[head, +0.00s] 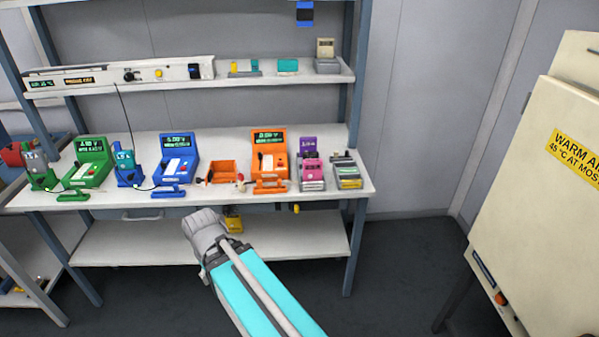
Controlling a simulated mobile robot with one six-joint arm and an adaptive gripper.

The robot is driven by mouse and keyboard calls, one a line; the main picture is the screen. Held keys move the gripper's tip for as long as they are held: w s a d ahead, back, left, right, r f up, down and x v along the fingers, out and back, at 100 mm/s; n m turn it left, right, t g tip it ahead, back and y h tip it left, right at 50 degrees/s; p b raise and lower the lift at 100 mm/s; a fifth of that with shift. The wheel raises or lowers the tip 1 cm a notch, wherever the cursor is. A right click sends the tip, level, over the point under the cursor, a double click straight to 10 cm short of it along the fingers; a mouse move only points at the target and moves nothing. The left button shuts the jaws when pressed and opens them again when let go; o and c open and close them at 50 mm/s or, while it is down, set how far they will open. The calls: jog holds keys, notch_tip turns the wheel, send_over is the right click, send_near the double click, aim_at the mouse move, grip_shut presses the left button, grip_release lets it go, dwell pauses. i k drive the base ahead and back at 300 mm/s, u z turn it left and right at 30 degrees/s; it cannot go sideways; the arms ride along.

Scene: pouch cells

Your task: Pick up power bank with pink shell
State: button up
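A device with a pink body and a purple upper part (311,173) stands on the workbench's main top (110,204), towards its right end. It is the only pink thing I can make out; whether it is a single power bank or a pink one in a holder is too small to tell. My arm reaches up from the bottom of the head view, with its grey end in front of the bench, below and left of the pink device and apart from it. I cannot make out any gripper fingers.
An orange meter (270,155) stands left of the pink device, and a grey and yellow device (347,172) stands close on its right. Blue (177,158) and green (90,163) meters stand further left. An upper shelf (215,82) hangs above. A cream warm-air cabinet (545,190) is at right.

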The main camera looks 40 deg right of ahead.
aim_at(313, 167)
jog(key=z, duration=1.45)
jog(key=k, duration=0.1)
jog(key=u, duration=0.35)
